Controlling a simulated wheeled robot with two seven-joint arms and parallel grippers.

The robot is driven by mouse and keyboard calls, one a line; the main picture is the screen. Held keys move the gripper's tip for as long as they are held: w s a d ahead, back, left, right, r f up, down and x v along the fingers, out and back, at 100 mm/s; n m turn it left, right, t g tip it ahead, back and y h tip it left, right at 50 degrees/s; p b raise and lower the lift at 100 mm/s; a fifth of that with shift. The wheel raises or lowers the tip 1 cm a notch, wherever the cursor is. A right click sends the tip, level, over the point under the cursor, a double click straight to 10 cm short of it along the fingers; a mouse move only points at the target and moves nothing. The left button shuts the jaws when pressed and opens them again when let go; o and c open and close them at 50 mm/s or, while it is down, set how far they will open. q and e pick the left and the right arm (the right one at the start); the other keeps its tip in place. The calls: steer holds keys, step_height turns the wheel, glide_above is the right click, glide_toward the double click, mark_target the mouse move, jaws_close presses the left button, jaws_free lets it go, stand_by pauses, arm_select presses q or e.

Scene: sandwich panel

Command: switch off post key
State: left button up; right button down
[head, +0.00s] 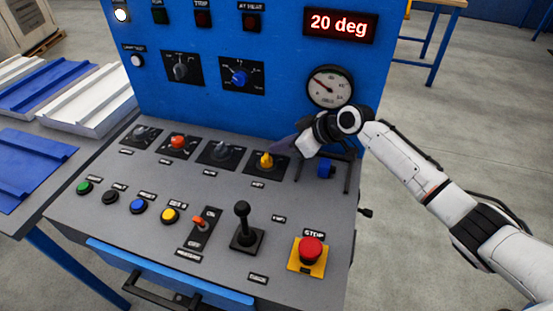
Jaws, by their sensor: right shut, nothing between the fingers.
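The control panel (190,195) has a grey sloping desk and a blue upright back. A yellow rotary switch (266,161) on a black plate sits at the right end of the desk's back row; the small label below it is too blurred to read with certainty. My right gripper (280,148) is shut and empty, its dark fingertips just right of and above this switch. I cannot tell whether they touch it. The fingers cover part of the switch's plate. My left gripper is not in view.
The same row holds a red switch (178,142) and a grey switch (221,150). A blue part in a black bracket (325,169) lies under my right wrist. A joystick (242,225) and red stop button (311,249) stand in front. The display (339,24) reads 20 deg.

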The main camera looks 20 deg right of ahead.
steer(key=shift+a, duration=0.1)
stand_by(0.8)
steer(key=shift+s+a+p, duration=0.3)
steer(key=shift+a+p, duration=0.2)
steer(key=shift+p, duration=0.1)
steer(key=shift+s+a+f, duration=0.1)
steer(key=shift+a+f, duration=0.05)
steer(key=shift+a, duration=0.1)
steer(key=v, duration=1)
steer(key=shift+d+r, duration=0.2)
steer(key=shift+d, duration=0.2)
